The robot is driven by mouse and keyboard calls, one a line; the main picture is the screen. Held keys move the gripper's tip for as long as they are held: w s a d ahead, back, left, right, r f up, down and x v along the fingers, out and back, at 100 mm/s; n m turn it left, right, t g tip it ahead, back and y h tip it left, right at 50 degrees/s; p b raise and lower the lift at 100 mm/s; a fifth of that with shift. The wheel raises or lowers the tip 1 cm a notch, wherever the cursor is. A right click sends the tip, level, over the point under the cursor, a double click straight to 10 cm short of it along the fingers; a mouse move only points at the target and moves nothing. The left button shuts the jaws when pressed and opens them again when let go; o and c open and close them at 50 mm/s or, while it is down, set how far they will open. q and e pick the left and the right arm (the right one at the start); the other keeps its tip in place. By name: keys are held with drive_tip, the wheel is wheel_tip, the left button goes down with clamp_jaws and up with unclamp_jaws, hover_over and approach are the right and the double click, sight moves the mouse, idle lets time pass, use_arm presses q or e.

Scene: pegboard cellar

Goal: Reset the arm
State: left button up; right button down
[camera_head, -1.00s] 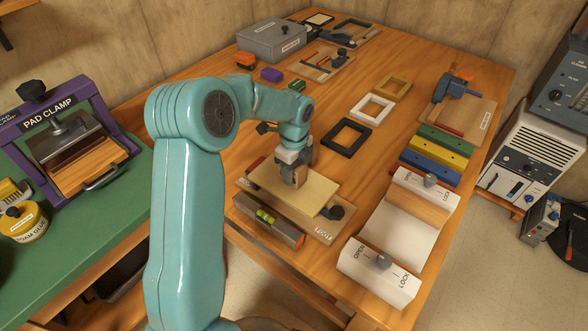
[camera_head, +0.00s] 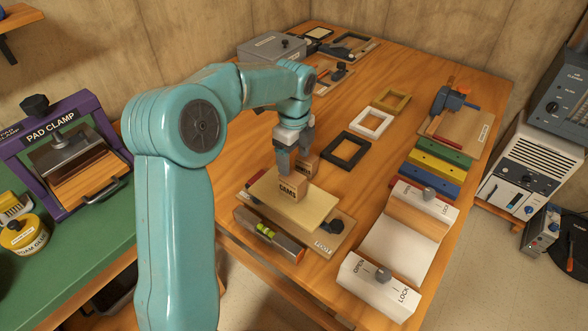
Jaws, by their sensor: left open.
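My left arm comes in from the left and reaches over the wooden bench. Its left gripper (camera_head: 296,158) points down, open, just above and behind a small wooden block marked CAMS (camera_head: 289,189). The block stands upright on a pale flat board (camera_head: 315,207). A second brown wooden piece (camera_head: 308,168) shows behind the block, partly hidden by a finger. I cannot tell whether a fingertip still touches either piece. My right gripper is not in view.
A level (camera_head: 270,236) lies along the board's front. A white OPEN/LOCK fixture (camera_head: 372,287) stands at right. Black (camera_head: 346,151), white (camera_head: 372,123) and tan (camera_head: 393,100) frames lie behind. The purple pad clamp (camera_head: 60,150) is on the green bench at left.

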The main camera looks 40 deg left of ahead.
use_arm(q)
drive_tip(key=shift+r, duration=0.85)
